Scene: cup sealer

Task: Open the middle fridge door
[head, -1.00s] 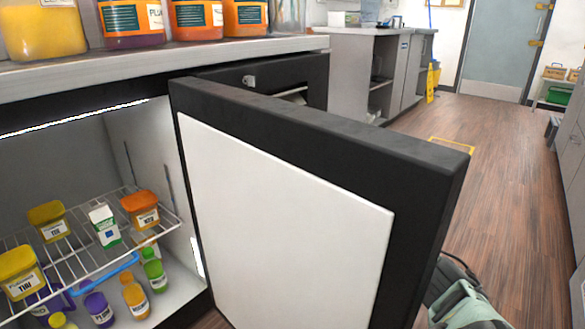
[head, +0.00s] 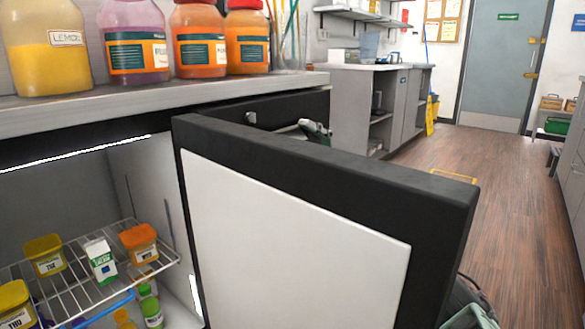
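The fridge door (head: 295,239) stands wide open, swung out toward me. It has a black frame and a white inner panel. Its outer face and handle are turned away and hidden. The fridge interior (head: 140,180) shows at the left. Part of my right gripper (head: 315,130) shows just above the door's top edge, behind the door near its hinge side. Its fingertips are mostly hidden, so I cannot tell whether it is open or shut or touches anything. Part of my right arm shows at the bottom right beyond the door's free edge. My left gripper is not in view.
Jars (head: 200,40) stand on the counter (head: 60,115) above the fridge. A wire shelf (head: 75,298) inside holds small tubs and a carton (head: 101,261), with bottles below. Wood floor (head: 510,200) lies clear at the right, toward a grey room door (head: 502,60).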

